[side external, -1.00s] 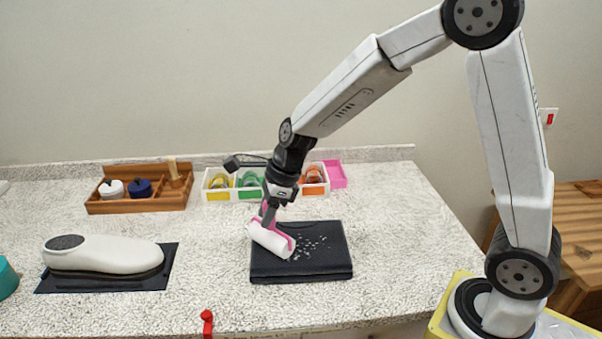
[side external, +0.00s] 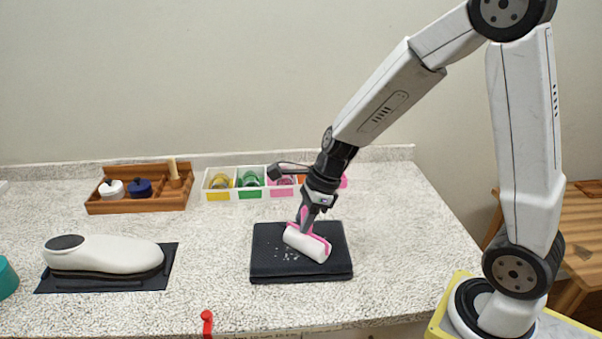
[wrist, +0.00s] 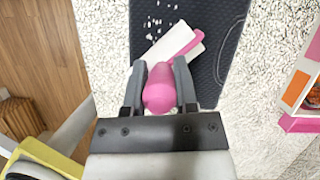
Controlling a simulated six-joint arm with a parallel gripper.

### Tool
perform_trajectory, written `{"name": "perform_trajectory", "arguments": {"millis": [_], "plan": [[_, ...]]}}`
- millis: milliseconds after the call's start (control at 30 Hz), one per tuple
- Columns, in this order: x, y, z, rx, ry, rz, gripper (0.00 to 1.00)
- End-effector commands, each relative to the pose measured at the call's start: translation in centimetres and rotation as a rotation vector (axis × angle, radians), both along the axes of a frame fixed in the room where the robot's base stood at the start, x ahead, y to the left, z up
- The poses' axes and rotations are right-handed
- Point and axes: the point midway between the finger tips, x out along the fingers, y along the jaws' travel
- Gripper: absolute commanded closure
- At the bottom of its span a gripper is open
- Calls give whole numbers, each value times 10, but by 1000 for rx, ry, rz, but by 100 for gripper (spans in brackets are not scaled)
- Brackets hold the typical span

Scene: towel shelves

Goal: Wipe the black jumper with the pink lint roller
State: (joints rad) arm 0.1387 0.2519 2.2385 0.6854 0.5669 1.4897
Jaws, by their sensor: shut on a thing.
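The black jumper (side external: 275,268) lies folded flat on the counter, and it also shows in the wrist view (wrist: 228,60). White lint specks are scattered on its left-middle part. My gripper (side external: 306,217) is shut on the handle of the pink lint roller, above the jumper. The handle (wrist: 160,90) sits between both fingers in the wrist view. The white roller head (side external: 307,244) lies at a slant on or just above the jumper's right-middle part; exact contact cannot be told. Some lint may be hidden under the head.
A wooden box (side external: 140,204) and a white tray with coloured sections (side external: 206,184) stand along the back. A red object (side external: 207,318) is at the front edge. Counter right of the jumper is clear.

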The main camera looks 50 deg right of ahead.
Motion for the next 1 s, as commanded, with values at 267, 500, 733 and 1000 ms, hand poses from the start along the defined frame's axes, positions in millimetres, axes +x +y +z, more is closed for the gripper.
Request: {"name": "perform_trajectory", "arguments": {"millis": [267,500,733,1000], "plan": [[-20,-18,0,1,3,-3,100],[-35,-32,0,0,0,-4,100],[-23,-35,0,0,1,4,100],[-5,-18,0,0,1,4,100]]}}
